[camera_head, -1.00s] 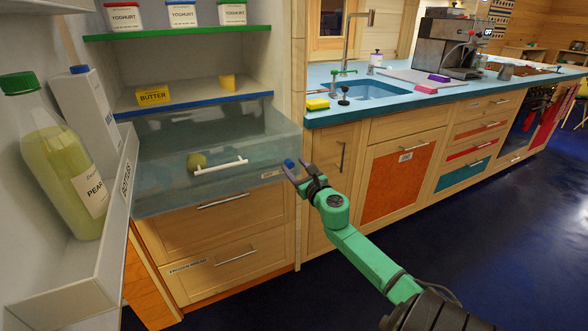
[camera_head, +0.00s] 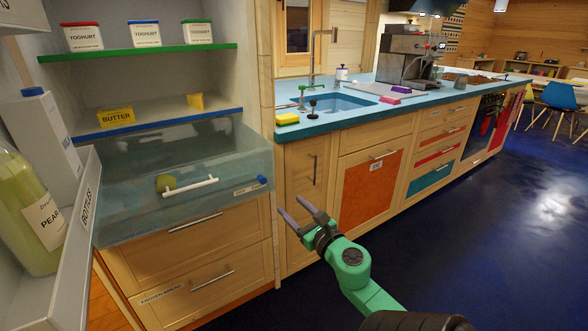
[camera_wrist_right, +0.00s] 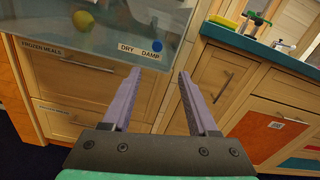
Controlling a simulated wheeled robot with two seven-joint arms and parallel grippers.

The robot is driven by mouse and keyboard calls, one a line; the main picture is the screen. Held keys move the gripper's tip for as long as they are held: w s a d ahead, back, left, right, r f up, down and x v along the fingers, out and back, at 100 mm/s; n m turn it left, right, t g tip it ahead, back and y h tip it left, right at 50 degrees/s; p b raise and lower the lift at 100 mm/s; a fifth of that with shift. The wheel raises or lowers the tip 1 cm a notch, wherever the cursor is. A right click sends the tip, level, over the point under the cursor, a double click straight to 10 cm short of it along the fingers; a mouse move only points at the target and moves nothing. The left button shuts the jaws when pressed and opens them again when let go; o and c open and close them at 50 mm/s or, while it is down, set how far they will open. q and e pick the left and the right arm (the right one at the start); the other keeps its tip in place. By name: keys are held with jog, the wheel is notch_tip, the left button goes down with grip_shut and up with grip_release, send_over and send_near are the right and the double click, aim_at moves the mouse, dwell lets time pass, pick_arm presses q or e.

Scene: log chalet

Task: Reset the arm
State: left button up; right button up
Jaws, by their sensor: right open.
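My right gripper (camera_head: 297,210) is on a green arm that comes in from the lower right in the head view. Its two purple-grey fingers are apart with nothing between them. In the right wrist view the open fingers (camera_wrist_right: 158,100) point toward the cabinet fronts, just below the clear drawer. The gripper is to the right of the clear fridge drawer (camera_head: 125,215) and in front of the wooden cabinets, apart from both as far as I can see. My left gripper is in neither current view.
An open fridge holds yoghurt tubs (camera_head: 144,35), butter (camera_head: 116,117) and a yellow-green fruit (camera_head: 166,183) in the clear drawer. Its door with bottles (camera_head: 30,215) stands open at left. A blue counter (camera_head: 340,118) with a sink runs right. Dark floor (camera_head: 470,235) at right is clear.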

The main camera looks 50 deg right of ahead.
dwell(0.5)
jog(key=s+f+m+g+y+p, duration=0.1)
jog(key=s+f+m+g+p, duration=0.25)
jog(key=f+m, duration=0.65)
jog(key=s+f+m+g+p, duration=0.2)
jog(key=f+m+g+p, duration=0.3)
jog(key=f, duration=0.9)
jog(key=s+a+f+m+g+y+p, duration=0.2)
jog(key=s+a+f+m+g+p, duration=0.1)
jog(key=s+a+f+m, duration=0.5)
jog(key=s+a+f+m+g+y+p, duration=0.2)
jog(key=s+a+f+m+g+p, duration=0.2)
jog(key=s+a+f+m, duration=0.5)
jog(key=s+a+f, duration=0.1)
jog(key=s+a, duration=0.2)
jog(key=s, duration=0.3)
jog(key=shift+s+y, duration=0.3)
jog(key=shift+y, duration=0.1)
jog(key=shift+g, duration=0.25)
